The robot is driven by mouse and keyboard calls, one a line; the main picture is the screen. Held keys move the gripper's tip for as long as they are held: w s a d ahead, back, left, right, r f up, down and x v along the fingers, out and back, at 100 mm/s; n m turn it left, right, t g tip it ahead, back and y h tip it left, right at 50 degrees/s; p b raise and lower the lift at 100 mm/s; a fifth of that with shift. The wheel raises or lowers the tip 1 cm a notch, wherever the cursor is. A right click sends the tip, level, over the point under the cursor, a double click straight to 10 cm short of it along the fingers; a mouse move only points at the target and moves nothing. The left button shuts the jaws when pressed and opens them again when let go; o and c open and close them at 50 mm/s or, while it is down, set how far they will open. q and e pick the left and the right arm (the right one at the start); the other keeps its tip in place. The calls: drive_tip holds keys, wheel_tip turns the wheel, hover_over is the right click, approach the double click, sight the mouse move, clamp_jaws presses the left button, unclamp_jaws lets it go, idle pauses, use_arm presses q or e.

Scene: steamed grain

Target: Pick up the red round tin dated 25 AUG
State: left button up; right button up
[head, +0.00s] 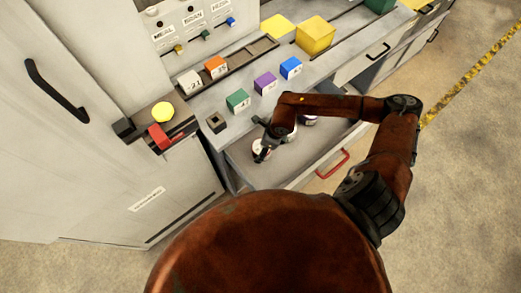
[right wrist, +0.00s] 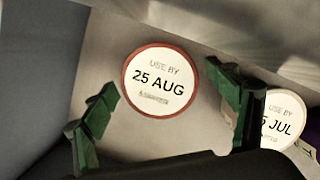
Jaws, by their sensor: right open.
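The round tin dated 25 AUG (right wrist: 160,80), with a white label and red rim, lies in the open drawer (head: 240,162). My right gripper (right wrist: 159,80) is open, with a green-padded finger on either side of the tin in the right wrist view; neither visibly touches it. In the head view my right gripper (head: 262,152) is over the drawer's left part, partly covering a white-topped tin (head: 261,144). My left gripper is not in view.
A second tin (right wrist: 284,118), reading "5 JUL" with its left part hidden, lies to the right. A purple-sided tin (head: 309,120) is partly behind my arm. Green (head: 238,101), purple (head: 265,83) and blue (head: 290,68) cubes stand on the counter above. The drawer has a red handle (head: 333,165).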

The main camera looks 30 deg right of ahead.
drive_tip(key=shift+x, duration=0.85)
drive_tip(key=shift+r, duration=0.1)
drive_tip(key=c, duration=1.5)
drive_tip(key=shift+r, duration=0.1)
